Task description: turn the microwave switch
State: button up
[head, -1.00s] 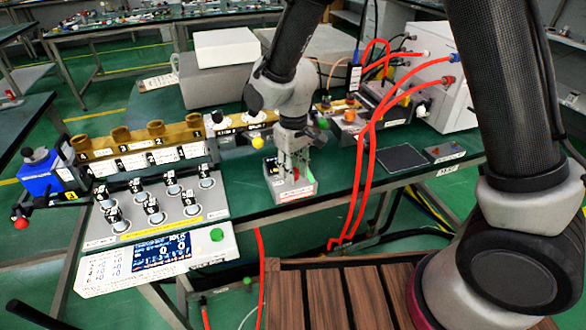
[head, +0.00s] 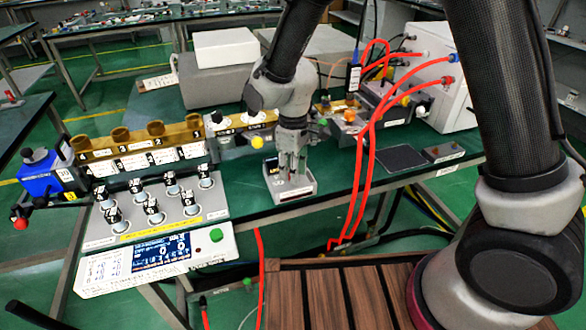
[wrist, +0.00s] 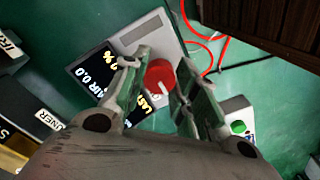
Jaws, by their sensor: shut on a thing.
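The microwave switch is a red knob with a white mark (wrist: 160,76) on a small grey box (wrist: 140,34) with a black display in the wrist view. In the head view this box (head: 292,194) stands at the front edge of the green bench. My gripper (head: 289,172) points down onto the box from above. In the wrist view my gripper (wrist: 161,82) has one finger on each side of the knob and is shut on it. In the head view the fingers hide the knob.
A panel with several black-and-white knobs (head: 160,205) stands left of the box. Red hoses (head: 368,150) hang just to its right, running from a white cabinet (head: 452,100). A brass manifold (head: 140,146) and a grey block (head: 213,82) stand behind.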

jog(key=o, duration=1)
jog(key=shift+r, duration=0.1)
notch_tip(320, 180, up, 12)
jog(key=shift+f, duration=0.1)
